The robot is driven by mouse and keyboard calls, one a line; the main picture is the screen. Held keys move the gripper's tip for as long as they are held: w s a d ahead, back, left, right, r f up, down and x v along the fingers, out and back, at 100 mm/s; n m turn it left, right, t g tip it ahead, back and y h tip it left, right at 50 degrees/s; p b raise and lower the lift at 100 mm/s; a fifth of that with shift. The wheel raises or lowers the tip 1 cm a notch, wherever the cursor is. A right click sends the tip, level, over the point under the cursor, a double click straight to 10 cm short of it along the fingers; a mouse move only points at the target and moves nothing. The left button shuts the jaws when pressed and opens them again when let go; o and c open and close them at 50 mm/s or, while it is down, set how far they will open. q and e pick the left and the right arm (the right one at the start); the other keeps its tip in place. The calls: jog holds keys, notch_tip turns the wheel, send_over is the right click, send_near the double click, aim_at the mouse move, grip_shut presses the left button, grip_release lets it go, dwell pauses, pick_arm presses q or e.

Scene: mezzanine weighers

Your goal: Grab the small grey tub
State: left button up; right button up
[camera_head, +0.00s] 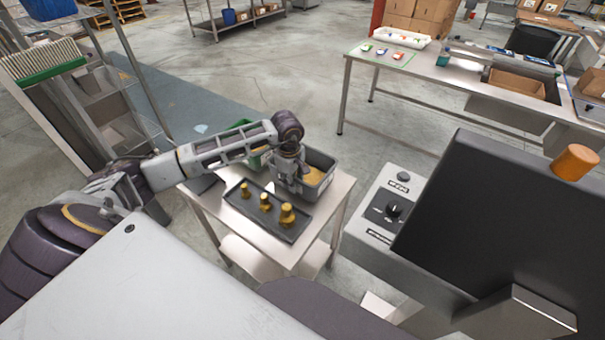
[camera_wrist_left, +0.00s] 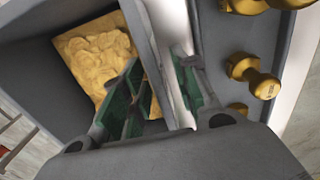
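The small grey tub (camera_head: 326,184) stands on the small metal table and holds yellowish, lumpy contents. Its grey wall and contents also show in the left wrist view (camera_wrist_left: 42,82). My left gripper (camera_head: 288,182) points down at the tub's near-left side. In the left wrist view the gripper's green-padded fingers (camera_wrist_left: 160,75) are apart, one over the tub's inside and the other outside, with the tub's wall between them. I see no clear contact with the wall. The gripper hides part of the tub in the head view. My right gripper is not in view.
A dark tray (camera_head: 291,236) with three brass weights lies just in front of the tub on the small table (camera_head: 343,190). A green container (camera_head: 240,127) is behind my left arm. A grey control box (camera_head: 385,215) and large dark panel (camera_head: 480,215) stand close on the right.

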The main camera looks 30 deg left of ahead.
pick_arm(q)
grip_shut()
dwell(0.4)
jog(key=shift+r, duration=0.1)
notch_tip(320, 180, up, 9)
jog(key=shift+r+b, duration=0.2)
jog(key=shift+b, duration=0.55)
jog(key=shift+r, duration=0.2)
